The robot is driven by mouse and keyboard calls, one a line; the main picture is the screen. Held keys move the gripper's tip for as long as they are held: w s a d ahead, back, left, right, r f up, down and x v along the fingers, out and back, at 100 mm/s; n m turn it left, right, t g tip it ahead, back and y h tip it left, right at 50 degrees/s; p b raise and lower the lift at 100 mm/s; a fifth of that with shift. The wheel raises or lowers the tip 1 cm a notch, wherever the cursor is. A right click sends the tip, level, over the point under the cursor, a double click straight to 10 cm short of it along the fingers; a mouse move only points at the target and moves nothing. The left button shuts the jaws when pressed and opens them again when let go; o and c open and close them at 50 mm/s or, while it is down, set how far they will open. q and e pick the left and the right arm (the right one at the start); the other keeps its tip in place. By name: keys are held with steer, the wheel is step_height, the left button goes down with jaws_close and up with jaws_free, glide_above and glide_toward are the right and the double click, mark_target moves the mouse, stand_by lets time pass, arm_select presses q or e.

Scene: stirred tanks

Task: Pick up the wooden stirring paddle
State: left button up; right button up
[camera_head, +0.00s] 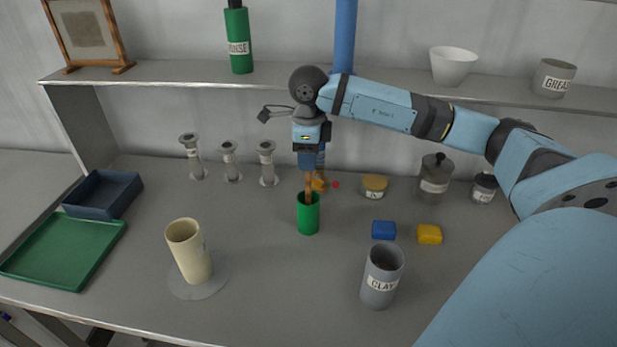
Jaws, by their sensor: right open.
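The wooden stirring paddle (309,188) stands upright in a green cup (309,214) at the middle of the bench; its lower part is hidden inside the cup. My right gripper (309,172) points down directly above the cup, at the paddle's upper end. Its jaws are open, and the gripper hides the top of the paddle. I cannot tell whether the fingers touch the wood. My left gripper is not in view.
A cream beaker (190,252) stands on a grey disc at left front, a grey CLAY cup (382,277) at right front. Blue (384,230) and yellow (429,234) blocks lie right of the green cup. A shelf (200,73) spans behind.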

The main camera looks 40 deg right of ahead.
steer(key=shift+f, duration=0.35)
jaws_close()
step_height(320, 180, up, 12)
steer(key=shift+f+b, duration=0.15)
steer(key=shift+b, duration=0.25)
step_height(320, 180, up, 8)
steer(key=p, duration=0.2)
steer(key=shift+r, duration=0.2)
